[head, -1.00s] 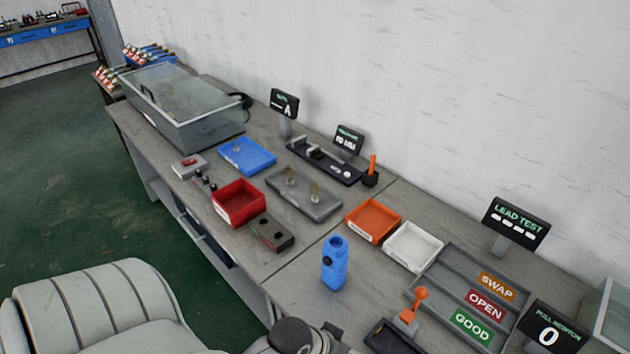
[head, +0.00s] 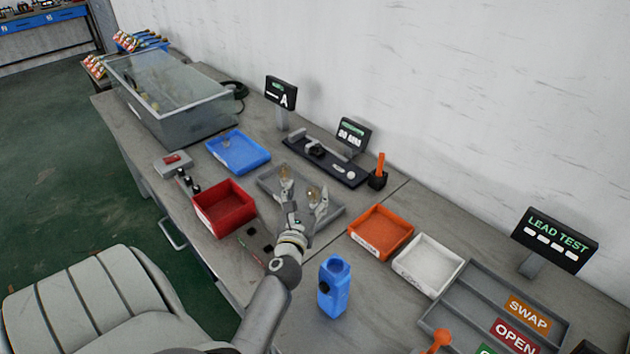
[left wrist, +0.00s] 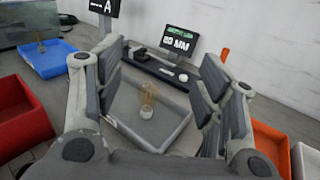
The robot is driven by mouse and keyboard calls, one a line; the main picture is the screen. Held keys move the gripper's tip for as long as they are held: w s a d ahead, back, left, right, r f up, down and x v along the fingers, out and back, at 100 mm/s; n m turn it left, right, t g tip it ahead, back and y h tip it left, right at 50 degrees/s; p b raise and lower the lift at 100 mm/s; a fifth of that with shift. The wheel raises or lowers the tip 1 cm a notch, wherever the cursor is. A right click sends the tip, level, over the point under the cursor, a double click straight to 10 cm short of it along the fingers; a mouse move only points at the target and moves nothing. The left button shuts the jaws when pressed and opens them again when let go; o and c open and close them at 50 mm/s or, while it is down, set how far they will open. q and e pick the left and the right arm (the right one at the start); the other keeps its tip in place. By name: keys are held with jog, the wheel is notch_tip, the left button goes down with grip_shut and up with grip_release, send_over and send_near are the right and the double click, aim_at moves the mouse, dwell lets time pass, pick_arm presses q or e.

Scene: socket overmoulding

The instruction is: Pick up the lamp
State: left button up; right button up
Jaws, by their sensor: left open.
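My left gripper (head: 306,200) is over the near side of this tray, open and empty. In the left wrist view, one lamp (left wrist: 147,98) with a pale base stands in the tray, between and beyond the spread fingers (left wrist: 160,70), apart from them. Another lamp (left wrist: 41,43) shows in the blue tray (left wrist: 55,62). My right gripper is not in view.
A red bin (head: 223,208) is left of my left arm. An orange tray (head: 381,232) and a white tray (head: 428,265) are to the right. A blue upright device (head: 334,287) stands close to my forearm. A black fixture (head: 325,160) and small displays stand behind the grey tray.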

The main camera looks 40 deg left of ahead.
pick_arm(q)
jog(key=n+b, duration=0.1)
jog(key=b, duration=0.7)
send_near(312, 197)
jog(key=shift+s+r+g+y, duration=0.3)
jog(key=shift+s+r, duration=0.05)
jog(key=shift+r, duration=0.15)
jog(key=shift+w+f, duration=0.1)
jog(key=shift+f, duration=0.3)
jog(key=x, duration=0.5)
jog(key=shift+w+a, duration=0.1)
jog(key=shift+w, duration=0.15)
jog(key=shift+d+b+x, duration=0.15)
jog(key=shift+b+x, duration=0.1)
jog(key=shift+x, duration=1.05)
jog(key=shift+d+b+x, duration=0.15)
jog(key=shift+b+x, duration=0.05)
jog(key=shift+x, duration=1.1)
jog(key=shift+w+f, duration=0.1)
jog(key=shift+w, duration=0.05)
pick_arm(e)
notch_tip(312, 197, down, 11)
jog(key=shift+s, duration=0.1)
pick_arm(q)
jog(key=c, duration=1)
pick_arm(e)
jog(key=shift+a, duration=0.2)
